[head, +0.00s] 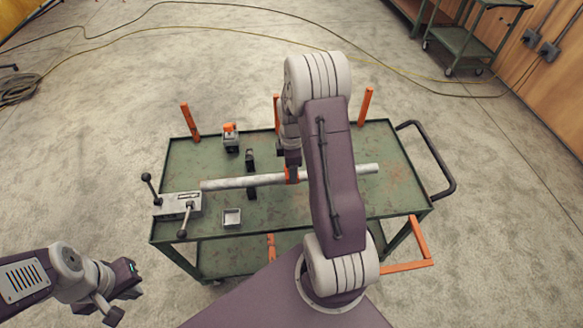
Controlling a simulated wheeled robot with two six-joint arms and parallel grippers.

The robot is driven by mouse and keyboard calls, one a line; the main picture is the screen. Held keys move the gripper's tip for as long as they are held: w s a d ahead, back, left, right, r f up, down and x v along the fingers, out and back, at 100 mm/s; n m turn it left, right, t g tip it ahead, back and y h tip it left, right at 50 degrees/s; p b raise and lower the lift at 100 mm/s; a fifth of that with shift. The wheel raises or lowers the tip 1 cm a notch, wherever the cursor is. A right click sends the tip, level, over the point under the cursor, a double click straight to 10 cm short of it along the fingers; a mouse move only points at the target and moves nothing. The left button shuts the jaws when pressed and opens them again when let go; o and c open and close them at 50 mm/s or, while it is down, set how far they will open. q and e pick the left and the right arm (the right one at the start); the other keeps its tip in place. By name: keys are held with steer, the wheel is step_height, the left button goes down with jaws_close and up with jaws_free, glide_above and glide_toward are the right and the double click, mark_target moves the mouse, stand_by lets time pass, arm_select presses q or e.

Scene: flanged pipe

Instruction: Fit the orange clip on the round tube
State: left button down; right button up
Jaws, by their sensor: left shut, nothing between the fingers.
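The round tube (235,183) is a long pale grey pipe lying across the green cart top. An orange clip (291,176) shows at the tube, just under my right gripper (291,160). How far it goes around the tube is hidden. My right gripper points down at the tube, partly covered by my own arm; whether its fingers hold the clip cannot be seen. My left gripper (126,289) is shut and empty, off the cart at the lower left.
The green cart (185,155) has upright orange posts (190,120). A vise-like grey block with lever handles (180,204) stands by the tube's left end. A small block with an orange top (230,136), black supports (250,158) and a small square tray (232,218) are nearby.

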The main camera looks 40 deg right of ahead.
steer(key=shift+f, duration=0.6)
stand_by(0.6)
steer(key=o, duration=1.5)
steer(key=shift+r, duration=0.1)
step_height(320, 180, up, 9)
steer(key=shift+f, duration=0.1)
